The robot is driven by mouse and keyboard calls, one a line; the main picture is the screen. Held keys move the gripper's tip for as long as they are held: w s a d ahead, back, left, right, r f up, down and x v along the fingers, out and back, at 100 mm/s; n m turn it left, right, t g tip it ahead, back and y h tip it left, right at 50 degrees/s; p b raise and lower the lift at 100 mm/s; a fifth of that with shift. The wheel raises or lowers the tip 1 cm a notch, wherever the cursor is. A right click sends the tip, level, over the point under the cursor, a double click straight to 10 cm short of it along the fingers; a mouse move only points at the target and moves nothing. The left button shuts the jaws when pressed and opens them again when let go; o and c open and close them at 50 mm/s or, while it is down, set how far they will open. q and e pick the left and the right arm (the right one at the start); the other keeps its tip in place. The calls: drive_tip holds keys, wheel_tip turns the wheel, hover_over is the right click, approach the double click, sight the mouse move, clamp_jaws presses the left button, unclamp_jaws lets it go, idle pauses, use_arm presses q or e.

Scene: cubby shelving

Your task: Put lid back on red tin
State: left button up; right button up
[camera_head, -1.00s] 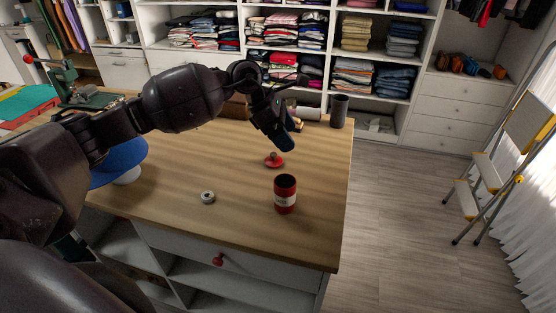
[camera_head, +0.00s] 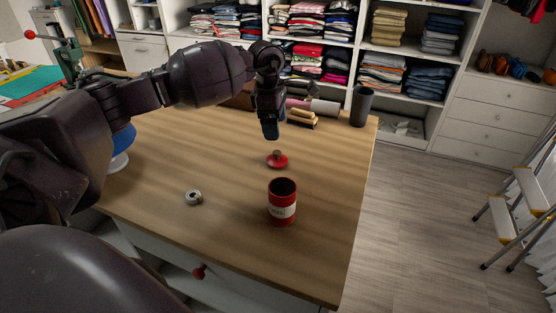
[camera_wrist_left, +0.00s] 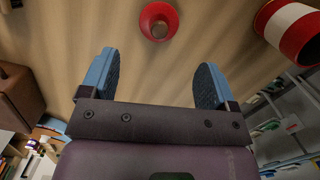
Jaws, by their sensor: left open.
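The red tin (camera_head: 282,204) stands upright and open on the wooden table, with a white label band. It also shows at the upper right of the left wrist view (camera_wrist_left: 290,28). The red lid (camera_head: 277,161) with its brown knob lies on the table behind the tin, knob up. In the left wrist view the lid (camera_wrist_left: 153,14) is at the top, ahead of and between the fingers. My left gripper (camera_head: 270,130) is open and empty, above the table behind the lid, apart from it. Its blue fingers (camera_wrist_left: 155,80) are spread wide. My right gripper is not in view.
A small metal round object (camera_head: 194,198) lies left of the tin. A dark cup (camera_head: 361,106), fabric rolls (camera_head: 318,106) and tan blocks (camera_head: 302,118) are at the table's back. A blue round object (camera_head: 122,143) stands at left. The table around the lid is clear.

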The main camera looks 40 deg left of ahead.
sight(276, 152)
use_arm(q)
drive_tip(key=shift+w+d+f, duration=0.1)
drive_tip(key=shift+d+f, duration=0.05)
drive_tip(key=shift+f, duration=1.3)
drive_tip(key=shift+w+d+f, duration=0.1)
drive_tip(key=shift+d+f, duration=0.05)
drive_tip(key=shift+f, duration=1.25)
drive_tip(key=shift+f, duration=2.65)
drive_tip(key=shift+s, duration=0.1)
drive_tip(key=shift+c, duration=0.2)
drive_tip(key=c, duration=0.7)
